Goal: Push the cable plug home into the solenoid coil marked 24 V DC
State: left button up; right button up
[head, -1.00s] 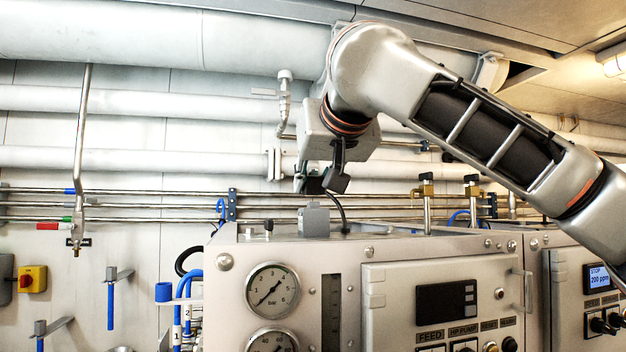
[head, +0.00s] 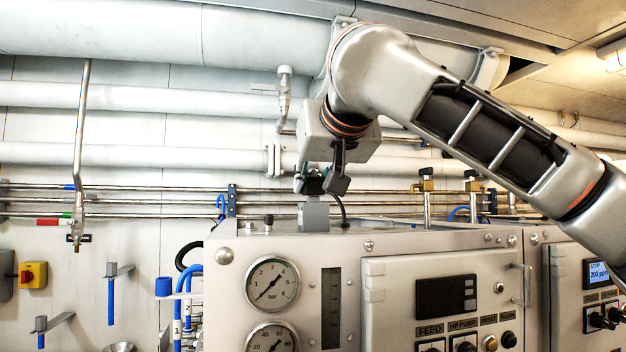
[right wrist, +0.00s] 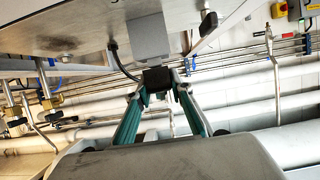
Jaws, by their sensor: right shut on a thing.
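The solenoid coil (head: 314,217) is a grey block standing on top of the steel cabinet; no 24 V DC marking is legible on it. In the right wrist view the coil (right wrist: 152,38) hangs upside down in the picture. My right gripper (head: 320,185) is directly above the coil, pointing down. It is shut on the black cable plug (right wrist: 157,78), between its green-sided fingers. The plug is in line with the coil and right at its face; I cannot tell how far it is seated. The black cable (right wrist: 121,60) curves down beside the coil. My left gripper is out of view.
The cabinet (head: 230,300) carries a pressure gauge (head: 272,284) and a control panel on its front. Brass-topped valves (head: 426,190) stand to the right of the coil. Thin horizontal pipes (head: 120,197) run along the wall behind. A small black knob (head: 268,221) is left of the coil.

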jog(key=shift+f+b, duration=0.35)
jog(key=shift+f, duration=0.35)
jog(key=o, duration=1)
jog(key=v, duration=1.2)
jog(key=shift+r, duration=0.15)
